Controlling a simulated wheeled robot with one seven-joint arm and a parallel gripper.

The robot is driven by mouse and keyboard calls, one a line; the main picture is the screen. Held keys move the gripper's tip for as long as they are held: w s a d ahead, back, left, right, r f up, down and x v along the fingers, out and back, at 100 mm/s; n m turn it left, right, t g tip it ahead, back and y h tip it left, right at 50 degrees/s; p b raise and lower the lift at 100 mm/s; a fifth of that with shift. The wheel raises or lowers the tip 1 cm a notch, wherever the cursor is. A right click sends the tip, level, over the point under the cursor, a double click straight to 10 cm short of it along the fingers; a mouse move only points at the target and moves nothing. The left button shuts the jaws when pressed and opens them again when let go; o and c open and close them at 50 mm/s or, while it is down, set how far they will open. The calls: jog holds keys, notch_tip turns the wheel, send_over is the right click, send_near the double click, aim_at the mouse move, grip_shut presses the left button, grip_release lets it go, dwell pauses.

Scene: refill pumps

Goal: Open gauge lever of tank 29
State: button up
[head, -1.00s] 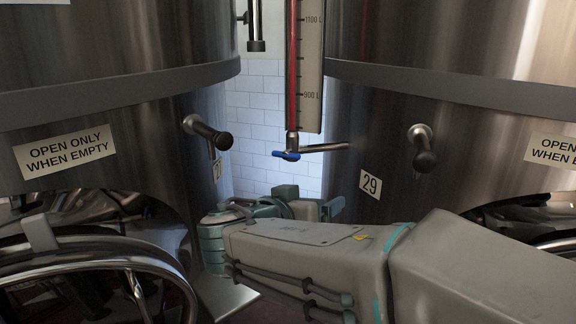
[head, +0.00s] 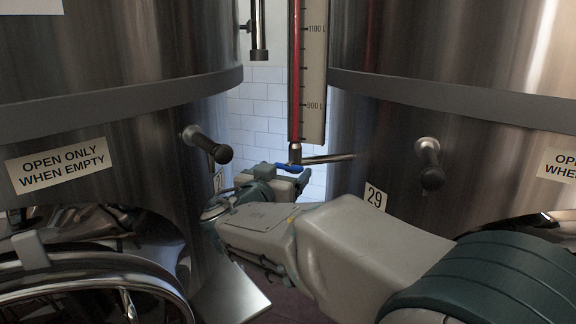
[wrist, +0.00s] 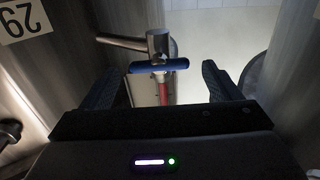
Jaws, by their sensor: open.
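The gauge lever is a small blue handle (head: 288,168) at the foot of the red-lined level gauge (head: 308,75), on a metal pipe (head: 330,158) from tank 29 (head: 455,125). The tank bears a "29" label (head: 375,197). In the wrist view the blue lever (wrist: 158,66) lies crosswise between my gripper's fingertips (wrist: 163,80), with the steel valve body (wrist: 159,43) just beyond it. In the head view my gripper (head: 290,180) is just below the lever, partly hidden by my arm.
The left tank (head: 110,130) stands close beside the gap, with a black-knobbed tap (head: 208,145). Tank 29 has a similar tap (head: 430,165). A wheel-like metal ring (head: 95,270) is at lower left. White tiles (head: 262,105) back the narrow gap.

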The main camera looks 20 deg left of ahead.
jog(key=shift+w+d, duration=0.1)
jog(key=shift+w, duration=0.95)
jog(key=c, duration=1)
jog(key=shift+o, duration=0.2)
